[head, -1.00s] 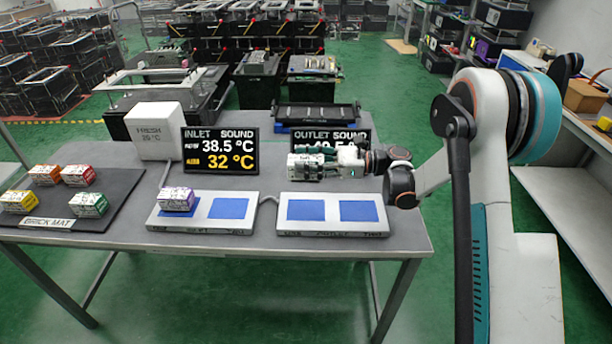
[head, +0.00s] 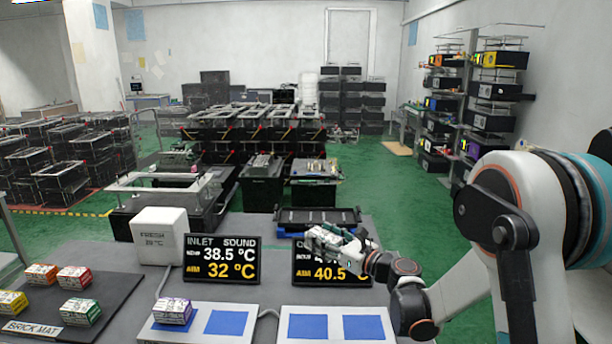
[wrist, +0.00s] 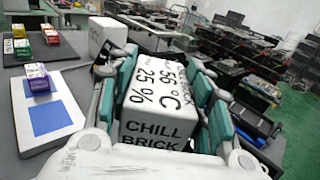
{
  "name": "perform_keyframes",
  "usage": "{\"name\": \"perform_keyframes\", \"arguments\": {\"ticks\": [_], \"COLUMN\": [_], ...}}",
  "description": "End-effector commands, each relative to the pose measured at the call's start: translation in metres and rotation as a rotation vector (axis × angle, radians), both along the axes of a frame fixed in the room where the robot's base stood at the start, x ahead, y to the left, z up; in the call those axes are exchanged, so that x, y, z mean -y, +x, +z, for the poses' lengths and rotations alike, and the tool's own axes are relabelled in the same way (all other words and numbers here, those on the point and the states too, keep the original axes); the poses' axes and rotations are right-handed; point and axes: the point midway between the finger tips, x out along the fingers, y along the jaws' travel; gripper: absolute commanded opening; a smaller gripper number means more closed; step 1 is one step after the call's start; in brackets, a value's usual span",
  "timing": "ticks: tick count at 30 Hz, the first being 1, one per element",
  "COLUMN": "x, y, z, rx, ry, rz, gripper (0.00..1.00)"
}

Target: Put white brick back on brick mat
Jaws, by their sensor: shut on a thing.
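My gripper (head: 322,240) is shut on the white brick (wrist: 158,105), which fills the space between its teal-padded fingers in the wrist view. The brick's faces read "CHILL BRICK", "56 °C" and "25 %". In the head view the gripper is raised in front of the outlet display, and the held brick is hard to make out there. The brick mat (head: 112,300) is the dark sheet at the table's left, with several coloured bricks on it: orange (head: 41,273), red (head: 73,277), yellow (head: 10,303) and green (head: 80,312). My gripper is well to the right of the mat.
A purple-marked brick (head: 172,311) sits on the left pad of the inlet plate (head: 205,337); its other pad is bare. Both pads of the outlet plate (head: 337,310) are bare. The inlet display (head: 222,259), outlet display (head: 308,273) and white FRESH box (head: 159,236) stand behind.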

Motion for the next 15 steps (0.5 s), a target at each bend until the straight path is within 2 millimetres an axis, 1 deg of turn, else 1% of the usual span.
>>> {"name": "perform_keyframes", "arguments": {"ticks": [4, 7, 12, 15], "x": [0.035, 0.063, 0.109, 0.13], "y": [0.004, 0.002, -0.012, -0.02], "z": [0.002, 0.003, 0.005, 0.006], "rx": [0.0, 0.0, 0.0, 0.0], "ry": [0.0, 0.0, 0.0, 0.0], "rz": [-0.226, -0.379, -0.601, -0.694], "gripper": [0.08, 0.08, 0.08, 0.08]}}
